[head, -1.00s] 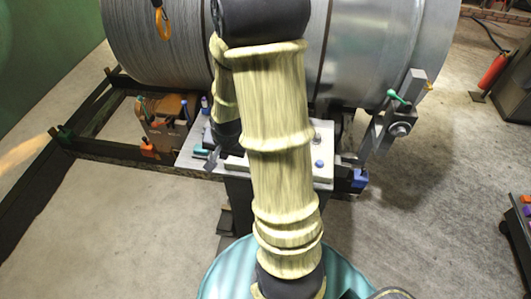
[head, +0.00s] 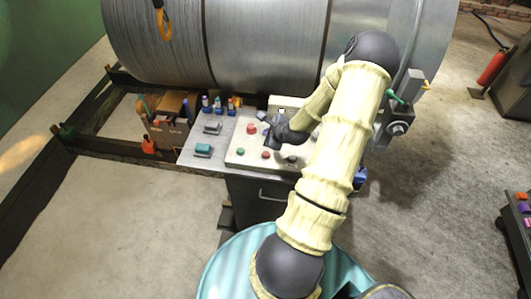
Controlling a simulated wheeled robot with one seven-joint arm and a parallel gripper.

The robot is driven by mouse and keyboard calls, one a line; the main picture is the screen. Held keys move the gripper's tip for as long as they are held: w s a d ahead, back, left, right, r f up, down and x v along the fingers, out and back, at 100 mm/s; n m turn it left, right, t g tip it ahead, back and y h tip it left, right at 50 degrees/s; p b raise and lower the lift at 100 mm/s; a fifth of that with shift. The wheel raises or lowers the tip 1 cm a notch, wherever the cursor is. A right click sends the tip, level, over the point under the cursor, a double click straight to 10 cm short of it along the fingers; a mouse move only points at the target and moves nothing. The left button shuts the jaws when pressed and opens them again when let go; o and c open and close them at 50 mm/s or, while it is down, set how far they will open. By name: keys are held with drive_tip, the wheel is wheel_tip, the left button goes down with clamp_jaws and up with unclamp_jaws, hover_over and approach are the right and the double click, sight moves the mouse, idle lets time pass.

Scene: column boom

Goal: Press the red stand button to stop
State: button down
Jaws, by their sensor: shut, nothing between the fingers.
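The stand's pale control panel (head: 235,158) shows in the head view on a grey bench in front of the large drum. A red button (head: 266,155) sits near its front edge, and a second reddish button (head: 251,128) sits further back on the left. I cannot tell from the picture which is the stop button. A green button (head: 240,151) lies left of the front red one. My gripper (head: 268,138) is shut and empty, hanging over the panel just behind the front red button. The gap between them is too small to judge. My gripper and arm hide the panel's right part.
The grey drum (head: 265,55) stands close behind the panel. A lever with a green knob (head: 398,97) stands to the right. Open concrete floor lies in front on the left.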

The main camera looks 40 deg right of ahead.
drive_tip(key=shift+f, duration=0.15)
drive_tip(key=b, duration=0.7)
hover_over(268, 155)
wheel_tip(268, 155, down, 7)
drive_tip(key=shift+r, duration=0.15)
drive_tip(key=shift+w+f+b, duration=0.15)
drive_tip(key=shift+f+b, duration=0.2)
drive_tip(key=shift+f, duration=0.6)
drive_tip(key=shift+s, duration=0.2)
drive_tip(key=shift+w, duration=0.1)
drive_tip(key=shift+f, duration=0.1)
idle(0.4)
drive_tip(key=shift+f, duration=0.3)
